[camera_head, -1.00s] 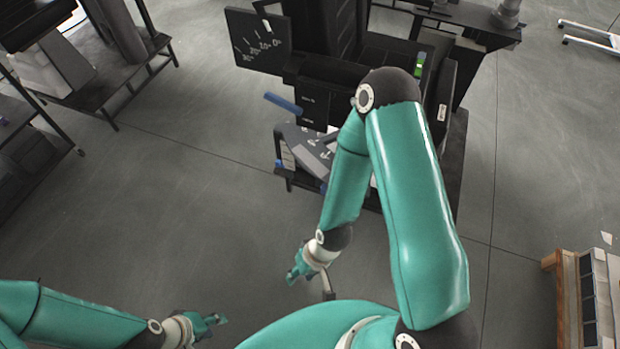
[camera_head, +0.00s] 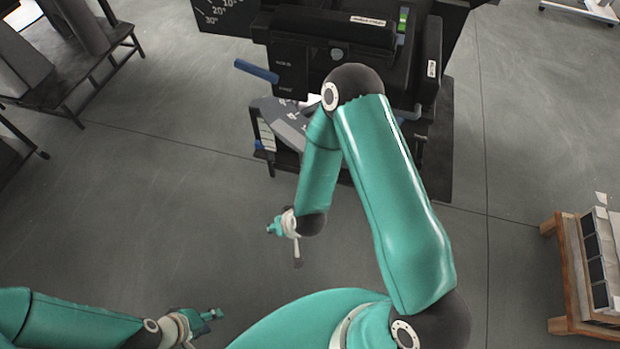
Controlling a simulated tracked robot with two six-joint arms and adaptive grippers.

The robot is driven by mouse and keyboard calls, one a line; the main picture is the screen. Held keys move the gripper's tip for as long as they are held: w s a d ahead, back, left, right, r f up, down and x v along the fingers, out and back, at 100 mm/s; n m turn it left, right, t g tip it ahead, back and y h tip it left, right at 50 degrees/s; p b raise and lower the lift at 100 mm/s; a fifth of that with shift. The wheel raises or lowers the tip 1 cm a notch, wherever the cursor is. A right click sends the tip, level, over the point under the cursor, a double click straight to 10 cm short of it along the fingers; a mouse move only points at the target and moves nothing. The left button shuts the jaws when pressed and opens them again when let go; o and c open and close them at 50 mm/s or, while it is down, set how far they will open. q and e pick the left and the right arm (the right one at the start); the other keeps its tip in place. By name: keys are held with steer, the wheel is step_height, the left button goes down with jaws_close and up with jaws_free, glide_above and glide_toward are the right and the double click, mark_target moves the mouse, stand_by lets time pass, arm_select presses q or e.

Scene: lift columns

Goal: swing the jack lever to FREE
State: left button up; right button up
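A blue lever (camera_head: 256,71) sticks out to the left from the front of a black machine (camera_head: 310,75) at the top centre. Two small labels, too small to read surely, sit on the panel beside its root. My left gripper (camera_head: 212,315) is low in the view over the floor, far from the lever. My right gripper (camera_head: 275,228) hangs below the machine, nearer the lever but not touching it. I see nothing held in either gripper. Whether the fingers are open or shut is too small to tell.
A grey sloped panel (camera_head: 283,122) juts out below the lever, partly behind my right arm. A dark rack (camera_head: 95,70) stands at the upper left. A wooden stand with boxes (camera_head: 565,265) is at the right edge. The floor (camera_head: 150,210) between is clear.

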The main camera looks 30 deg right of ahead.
steer(key=w+d+f+m+t+h+b, duration=0.2)
steer(key=w+d+f+h+b, duration=0.3)
steer(key=f+b, duration=0.5)
steer(key=w+d+f+m+t+h+b, duration=0.2)
steer(key=w+d+f+h+b, duration=0.3)
steer(key=b, duration=0.8)
steer(key=w+d+f+m+t+h+b, duration=0.2)
steer(key=w+d+f+h+b, duration=0.25)
steer(key=f+b, duration=0.6)
steer(key=shift+h, duration=0.35)
steer(key=b+x, duration=0.2)
steer(key=x, duration=0.2)
steer(key=r+b+x, duration=0.1)
steer(key=b+x, duration=0.1)
steer(key=x, duration=0.3)
steer(key=r+b+x, duration=0.1)
steer(key=b+x, duration=0.1)
steer(key=x, duration=0.3)
steer(key=shift+w+a, duration=0.3)
steer(key=shift+w+d+r+t+b, duration=0.15)
steer(key=shift+w+d+t+b, duration=0.2)
steer(key=shift+w+d, duration=0.1)
steer(key=shift+s, duration=0.1)
jaws_close()
